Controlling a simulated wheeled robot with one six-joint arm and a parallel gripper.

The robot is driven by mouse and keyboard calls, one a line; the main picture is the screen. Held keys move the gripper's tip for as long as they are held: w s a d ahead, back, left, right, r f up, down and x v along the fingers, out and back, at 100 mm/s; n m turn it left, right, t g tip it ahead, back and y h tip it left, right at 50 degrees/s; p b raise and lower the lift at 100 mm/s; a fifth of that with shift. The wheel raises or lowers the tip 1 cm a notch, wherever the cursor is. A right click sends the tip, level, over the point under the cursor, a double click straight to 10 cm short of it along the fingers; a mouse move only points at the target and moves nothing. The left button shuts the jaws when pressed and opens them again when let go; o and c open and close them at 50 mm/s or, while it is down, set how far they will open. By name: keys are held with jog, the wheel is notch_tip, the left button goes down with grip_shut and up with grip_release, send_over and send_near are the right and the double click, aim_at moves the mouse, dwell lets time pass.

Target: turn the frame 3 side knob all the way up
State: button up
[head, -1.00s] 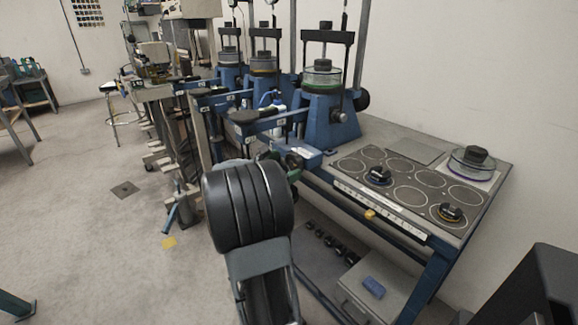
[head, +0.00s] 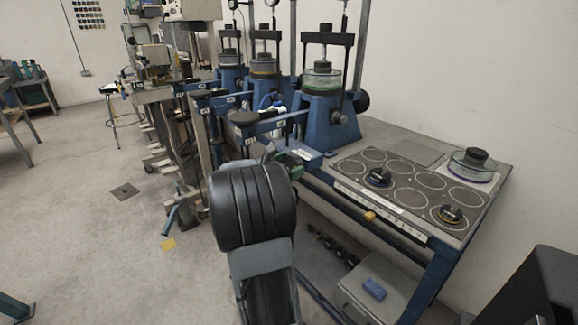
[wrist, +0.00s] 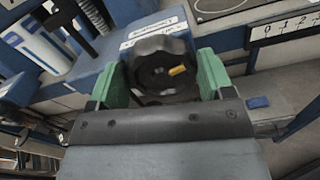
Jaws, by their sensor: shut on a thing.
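The side knob (wrist: 152,62), black and scalloped with a yellow mark, fills the middle of the wrist view. Its yellow mark lies right of centre, tilted slightly upward to the right. My gripper (wrist: 160,78) is shut on it, with a green finger at its left and right sides. A white label on blue metal shows just behind the knob; its text is too small to read. In the head view, my gripper (head: 292,168) is at the front of the nearest blue frame (head: 325,122), and my arm mostly hides the knob.
The bench top to the right holds a panel of ringed circles (head: 400,182), two black weights and a glass dish (head: 473,166). A numbered scale (head: 380,212) with a yellow slider runs along its front edge. More blue frames stand behind. Open floor lies left.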

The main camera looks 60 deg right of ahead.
jog(key=shift+c, duration=0.9)
jog(key=shift+m+b, duration=0.35)
jog(key=shift+m, duration=0.05)
jog(key=o, duration=0.9)
jog(key=shift+o, duration=0.2)
jog(key=p+v, duration=0.2)
jog(key=v, duration=1.2)
jog(key=shift+d, duration=0.1)
jog(key=shift+r, duration=0.15)
